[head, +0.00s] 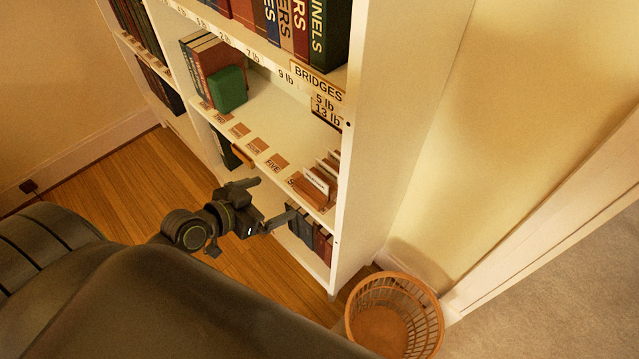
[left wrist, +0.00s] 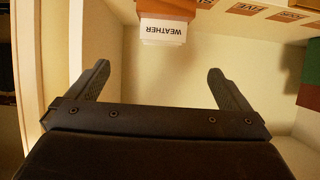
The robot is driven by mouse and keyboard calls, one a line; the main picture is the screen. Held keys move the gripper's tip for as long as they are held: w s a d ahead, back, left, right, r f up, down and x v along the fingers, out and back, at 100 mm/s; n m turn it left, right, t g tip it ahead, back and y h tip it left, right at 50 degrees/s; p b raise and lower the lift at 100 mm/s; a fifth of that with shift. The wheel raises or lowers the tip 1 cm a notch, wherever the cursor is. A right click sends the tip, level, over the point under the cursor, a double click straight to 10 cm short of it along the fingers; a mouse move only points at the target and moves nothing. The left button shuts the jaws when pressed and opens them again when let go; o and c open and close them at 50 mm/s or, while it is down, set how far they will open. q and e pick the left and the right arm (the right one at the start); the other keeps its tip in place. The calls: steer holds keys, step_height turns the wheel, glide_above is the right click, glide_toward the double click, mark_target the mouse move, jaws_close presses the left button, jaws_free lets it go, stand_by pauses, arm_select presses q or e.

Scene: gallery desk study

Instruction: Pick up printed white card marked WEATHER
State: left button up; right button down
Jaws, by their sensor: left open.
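The printed white card marked WEATHER (left wrist: 163,31) shows upside down at the top of the left wrist view. It stands in a brown wooden holder (left wrist: 165,7) whose wall shows behind it. In the head view a small white card (head: 316,182), its print too small to read, stands in the holder at the right end of the middle shelf. My left gripper (head: 276,198) is open in front of the shelf, left of the card. In the left wrist view its jaws (left wrist: 159,69) are apart and empty, with the card beyond them. My right gripper is not in view.
The white bookcase (head: 385,120) has numbered labels along the shelf edge (head: 254,146). Books (head: 310,236) stand on the shelf below, and a green block (head: 228,90) and books stand farther left. A wicker basket (head: 397,283) is on the floor at right.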

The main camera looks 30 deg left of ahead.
arm_select(q)
glide_toward(315, 178)
steer(key=d+x, duration=0.1)
steer(key=x, duration=0.2)
steer(key=shift+w+a+f+p, duration=0.1)
steer(key=shift+w+f+p, duration=0.25)
steer(key=shift+w, duration=0.25)
steer(key=shift+x, duration=2.1)
steer(key=shift+a, duration=0.15)
steer(key=shift+c, duration=0.4)
steer(key=c, duration=0.8)
